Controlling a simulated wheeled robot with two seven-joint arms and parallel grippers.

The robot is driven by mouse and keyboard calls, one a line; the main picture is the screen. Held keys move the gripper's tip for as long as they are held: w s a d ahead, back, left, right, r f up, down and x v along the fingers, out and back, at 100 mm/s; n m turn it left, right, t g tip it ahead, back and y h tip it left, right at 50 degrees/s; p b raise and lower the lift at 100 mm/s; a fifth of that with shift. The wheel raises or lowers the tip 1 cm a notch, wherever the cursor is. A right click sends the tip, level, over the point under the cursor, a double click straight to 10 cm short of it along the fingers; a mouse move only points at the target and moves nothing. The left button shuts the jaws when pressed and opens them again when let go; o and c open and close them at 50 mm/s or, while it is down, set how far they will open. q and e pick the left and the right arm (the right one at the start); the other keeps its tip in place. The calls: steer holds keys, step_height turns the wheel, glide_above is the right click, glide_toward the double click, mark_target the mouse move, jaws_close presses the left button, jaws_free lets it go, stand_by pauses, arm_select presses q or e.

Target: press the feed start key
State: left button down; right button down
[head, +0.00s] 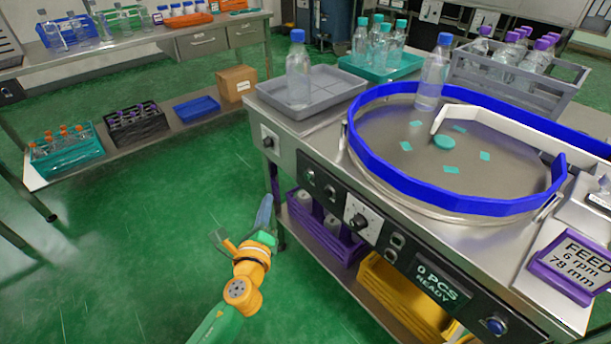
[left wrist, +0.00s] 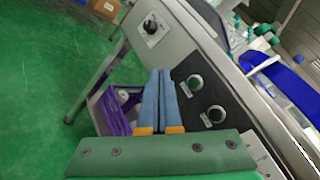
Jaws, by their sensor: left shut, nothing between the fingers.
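The front control panel of the machine (head: 322,190) carries two round dark buttons (head: 310,175) near its left end, a white dial (head: 358,222), small switches (head: 396,247), a display reading "0 PCS READY" (head: 437,282) and a blue button (head: 495,326). I cannot read which one is the feed start key. In the left wrist view the two round buttons (left wrist: 195,84) lie just right of my fingertips. My left gripper (head: 265,207) is shut and empty, its blue fingers (left wrist: 160,72) together. It is left of the panel, apparently not touching it. My right gripper is not in view.
On top stand a turntable with a blue rim (head: 455,204), a grey tray with a bottle (head: 318,88) and a purple "FEED 6 rpm 78 mm" sign (head: 574,264). Purple (head: 333,238) and yellow (head: 403,308) crates sit below. Green floor (head: 150,240) is clear at left.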

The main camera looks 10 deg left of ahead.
mark_target(308, 176)
arm_select(q)
steer(key=w+d+b, duration=0.3)
steer(key=w+d, duration=0.2)
steer(key=w, duration=0.2)
steer(key=shift+d, duration=0.2)
steer(key=shift+f, duration=0.1)
stand_by(1.9)
steer(key=shift+w+d+b, duration=0.3)
steer(key=shift+w, duration=0.05)
